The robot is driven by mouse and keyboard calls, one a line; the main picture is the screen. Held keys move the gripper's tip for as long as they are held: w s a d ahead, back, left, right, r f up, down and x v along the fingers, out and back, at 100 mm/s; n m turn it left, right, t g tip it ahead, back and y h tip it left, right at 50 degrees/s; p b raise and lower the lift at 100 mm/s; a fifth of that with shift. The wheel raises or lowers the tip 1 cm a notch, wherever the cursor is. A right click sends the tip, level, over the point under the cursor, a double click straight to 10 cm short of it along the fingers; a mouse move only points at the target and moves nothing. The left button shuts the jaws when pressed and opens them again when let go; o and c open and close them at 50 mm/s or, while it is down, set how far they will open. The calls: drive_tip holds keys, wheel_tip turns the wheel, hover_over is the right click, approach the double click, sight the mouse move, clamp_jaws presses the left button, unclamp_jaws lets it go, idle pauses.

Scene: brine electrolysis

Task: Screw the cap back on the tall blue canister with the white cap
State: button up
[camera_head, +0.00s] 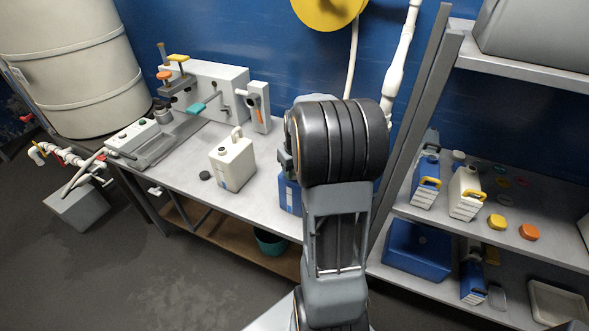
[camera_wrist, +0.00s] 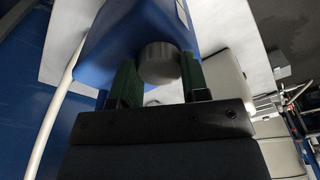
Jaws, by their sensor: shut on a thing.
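A tall blue canister (camera_head: 289,194) stands on the workbench, mostly hidden behind my arm in the head view. In the wrist view the canister (camera_wrist: 120,38) fills the top centre. My gripper (camera_wrist: 158,80) is shut on the cap, one finger on each side. I cannot tell whether the cap's thread is seated on the neck. My gripper's fingers are hidden in the head view.
A white canister (camera_head: 232,164) stands left of the blue one, with a dark cap (camera_head: 204,175) lying beside it. Bench apparatus (camera_head: 205,90) stands behind. Shelves (camera_head: 545,262) at right hold canisters and loose caps. A grey post (camera_head: 408,120) rises just right of my arm.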

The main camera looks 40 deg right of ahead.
drive_tip(key=m, duration=0.4)
drive_tip(key=shift+m+h, duration=0.4)
drive_tip(key=shift+m, duration=1.8)
drive_tip(key=o, duration=1.2)
drive_tip(key=shift+r, duration=0.1)
drive_tip(key=r, duration=0.9)
drive_tip(key=s+a+r, duration=0.1)
drive_tip(key=r, duration=0.3)
drive_tip(key=shift+a+r+p, duration=0.1)
drive_tip(key=shift+r+p, duration=0.2)
